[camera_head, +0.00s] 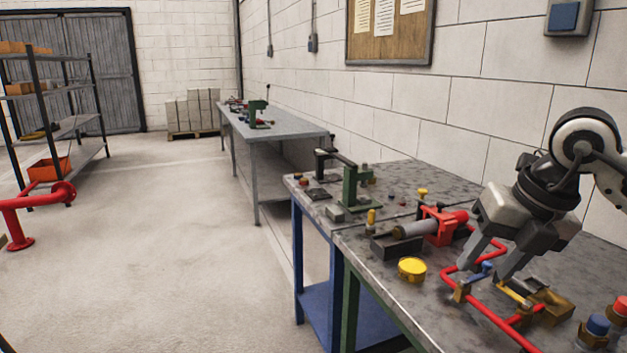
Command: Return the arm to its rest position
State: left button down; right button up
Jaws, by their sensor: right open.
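My right gripper (487,262) comes in from the right on a white and black arm. Its two grey fingers point down and are spread apart over the workbench (395,288). No object shows clearly held between them. Below the fingers are red pipework (487,312) and a small blue-handled part (484,268); I cannot tell whether a fingertip touches them. My left gripper is not in view.
A red and grey pump (437,228), a yellow round cap (412,268) and a green press (354,188) stand on the bench. Blue and red buttons (598,325) sit at the near right. The wall (520,90) is close behind. Open floor (180,250) lies left.

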jog(key=s+a+f+m+t+y, duration=0.1)
jog(key=s+a+f+m+y, duration=0.1)
jog(key=a+y, duration=0.85)
jog(key=s+a+f+m+t+y, duration=0.1)
jog(key=s+a+f+m+y, duration=0.15)
jog(key=a+y, duration=0.8)
jog(key=w+d+f+m+t+h, duration=0.1)
jog(key=d+f+m+t+h, duration=0.1)
jog(key=f+m+t+h, duration=0.6)
jog(key=w+d+f+m+t+h, duration=0.25)
jog(key=m+t+h, duration=0.2)
jog(key=m, duration=0.65)
jog(key=s+d+f+m+g+h, duration=0.1)
jog(key=s+f+m+g+h, duration=0.2)
jog(key=s+f, duration=0.4)
jog(key=s+d+f+m+g+h, duration=0.1)
jog(key=s+f+m+g+h, duration=0.3)
jog(key=f, duration=0.9)
jog(key=s, duration=0.2)
jog(key=shift+s+d, duration=0.35)
jog(key=shift+m+h, duration=0.25)
